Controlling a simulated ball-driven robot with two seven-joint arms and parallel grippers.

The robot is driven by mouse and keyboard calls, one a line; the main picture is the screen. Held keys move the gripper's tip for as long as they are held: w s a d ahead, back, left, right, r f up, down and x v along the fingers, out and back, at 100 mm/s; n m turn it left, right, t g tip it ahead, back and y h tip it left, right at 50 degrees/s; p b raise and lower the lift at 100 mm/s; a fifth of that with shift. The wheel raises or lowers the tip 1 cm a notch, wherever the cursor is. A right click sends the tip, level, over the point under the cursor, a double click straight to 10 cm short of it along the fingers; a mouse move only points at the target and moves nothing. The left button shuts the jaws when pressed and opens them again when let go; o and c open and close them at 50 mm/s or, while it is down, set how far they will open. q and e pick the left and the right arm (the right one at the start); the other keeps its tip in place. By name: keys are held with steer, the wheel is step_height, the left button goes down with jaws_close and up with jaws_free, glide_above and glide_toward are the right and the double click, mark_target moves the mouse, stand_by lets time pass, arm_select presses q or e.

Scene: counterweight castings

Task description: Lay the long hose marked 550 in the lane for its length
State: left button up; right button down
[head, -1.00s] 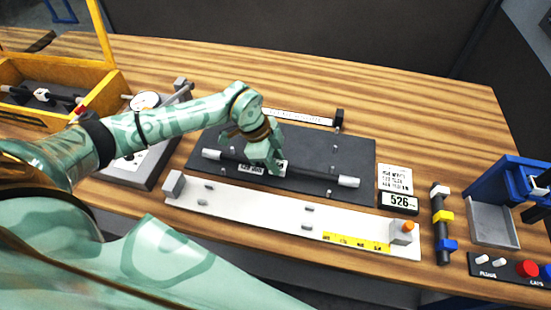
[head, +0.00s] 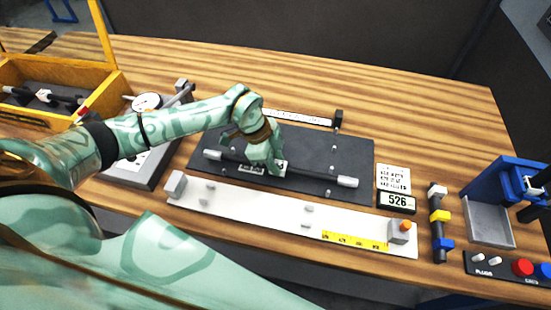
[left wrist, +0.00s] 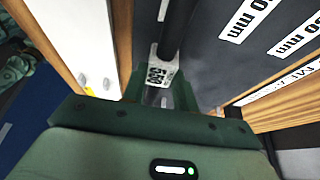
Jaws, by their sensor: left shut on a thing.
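A long black hose (head: 312,173) with pale grey ends lies lengthwise over the dark board (head: 355,155). My left gripper (head: 266,165) is shut on it near its middle, beside its white label. In the left wrist view the hose (left wrist: 177,28) runs away from between my fingers (left wrist: 160,95); its label (left wrist: 160,74) is at an angle and its last digits are hard to read. I cannot tell if the hose touches the board. White lane labels in mm (left wrist: 245,18) show on the board, partly cut off. My right gripper is not in view.
A white gauge plate (head: 260,208) with end blocks and a yellow scale lies in front. A 526 display (head: 397,201) and a printed card stand at right, then a banded rod (head: 439,225) and a blue fixture (head: 500,185). A wooden crate (head: 105,92) is at left.

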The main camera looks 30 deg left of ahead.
arm_select(q)
steer(key=shift+r, duration=0.1)
stand_by(0.6)
steer(key=shift+p, duration=0.35)
steer(key=shift+f, duration=0.75)
steer(key=o, duration=1)
steer(key=shift+o, duration=0.2)
step_height(320, 180, up, 7)
steer(key=p, duration=0.7)
